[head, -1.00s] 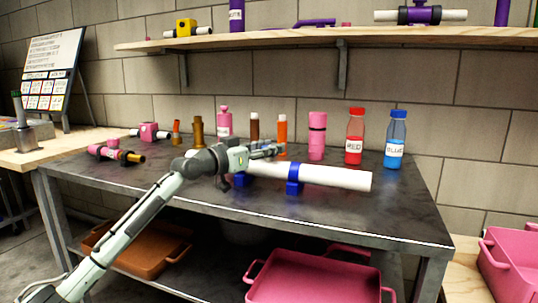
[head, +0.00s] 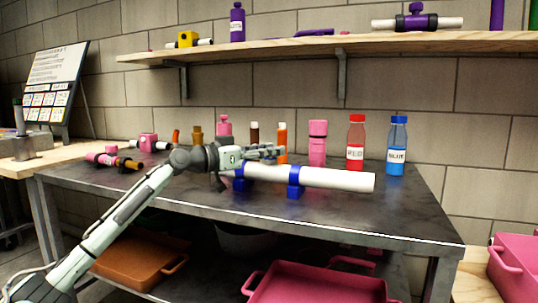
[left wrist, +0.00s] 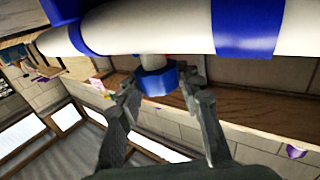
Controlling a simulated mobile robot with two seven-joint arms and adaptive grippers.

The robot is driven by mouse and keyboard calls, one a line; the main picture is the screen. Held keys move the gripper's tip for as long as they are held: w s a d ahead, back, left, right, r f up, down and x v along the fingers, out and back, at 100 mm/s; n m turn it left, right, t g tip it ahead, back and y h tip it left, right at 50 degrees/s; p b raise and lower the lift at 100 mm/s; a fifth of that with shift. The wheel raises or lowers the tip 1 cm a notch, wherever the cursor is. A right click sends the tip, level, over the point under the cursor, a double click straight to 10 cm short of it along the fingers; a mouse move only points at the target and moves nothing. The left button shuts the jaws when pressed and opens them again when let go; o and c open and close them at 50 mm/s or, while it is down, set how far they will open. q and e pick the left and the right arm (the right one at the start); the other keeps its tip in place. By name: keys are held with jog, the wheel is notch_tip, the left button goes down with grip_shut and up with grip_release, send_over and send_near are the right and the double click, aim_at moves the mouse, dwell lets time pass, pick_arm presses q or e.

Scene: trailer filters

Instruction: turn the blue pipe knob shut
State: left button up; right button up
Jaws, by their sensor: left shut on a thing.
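The white pipe (head: 338,179) lies across the dark table on blue supports (head: 295,183), and it fills the top of the left wrist view (left wrist: 150,27). The blue pipe knob (left wrist: 157,80) sits on a short white stem off the pipe in the left wrist view. My left gripper (left wrist: 161,87) has one finger on each side of the knob and is shut on it. In the head view my left gripper (head: 266,152) is at the pipe's left part and hides the knob. My right gripper is not in view.
Red (head: 355,145) and blue (head: 396,147) labelled bottles and a pink canister (head: 317,144) stand behind the pipe. Pink valve pieces (head: 112,160) lie at the table's left. A shelf (head: 290,45) runs above. The table front right of the pipe is clear.

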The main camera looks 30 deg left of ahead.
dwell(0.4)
pick_arm(q)
jog(key=o, duration=1.2)
jog(key=v, duration=1.2)
jog(key=shift+a, duration=0.1)
